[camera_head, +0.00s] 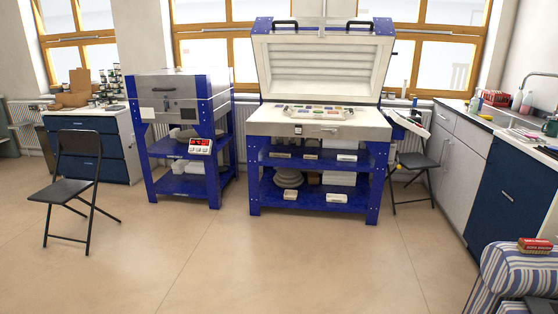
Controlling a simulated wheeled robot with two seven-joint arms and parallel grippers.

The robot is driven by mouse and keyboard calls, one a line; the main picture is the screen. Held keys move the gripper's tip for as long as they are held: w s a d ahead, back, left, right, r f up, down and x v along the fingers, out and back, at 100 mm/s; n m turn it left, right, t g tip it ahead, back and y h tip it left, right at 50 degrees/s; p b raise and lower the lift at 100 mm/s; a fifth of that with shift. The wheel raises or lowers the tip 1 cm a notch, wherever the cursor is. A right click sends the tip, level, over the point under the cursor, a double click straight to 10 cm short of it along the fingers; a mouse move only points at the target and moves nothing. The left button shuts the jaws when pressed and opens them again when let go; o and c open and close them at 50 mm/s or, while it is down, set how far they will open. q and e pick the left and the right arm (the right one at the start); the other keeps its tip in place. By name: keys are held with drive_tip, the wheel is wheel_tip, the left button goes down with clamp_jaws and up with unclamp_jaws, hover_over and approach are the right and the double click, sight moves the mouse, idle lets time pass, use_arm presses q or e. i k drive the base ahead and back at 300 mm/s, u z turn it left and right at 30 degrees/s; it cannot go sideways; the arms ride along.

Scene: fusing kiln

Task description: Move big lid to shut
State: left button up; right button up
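The big lid (323,68) belongs to the large blue kiln in the middle right of the head view. It stands raised, tilted up at the back, with its pale ribbed inside facing me. Two black handles (285,24) (359,25) sit along its top edge. Below it, the kiln's white body (260,122) is open, with small coloured pieces (318,112) lying in it. A latch or handle shows on its front. Neither of my grippers is in view.
A smaller blue kiln (178,88) with a shut top stands to the left. A counter (475,150) and striped seat (510,275) line the right. The floor (270,255) ahead is clear.

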sight(320, 58)
drive_tip(key=u, duration=0.1)
drive_tip(key=i, duration=2.4)
drive_tip(key=z, duration=0.4)
drive_tip(key=i, duration=2.7)
drive_tip(key=z, duration=0.4)
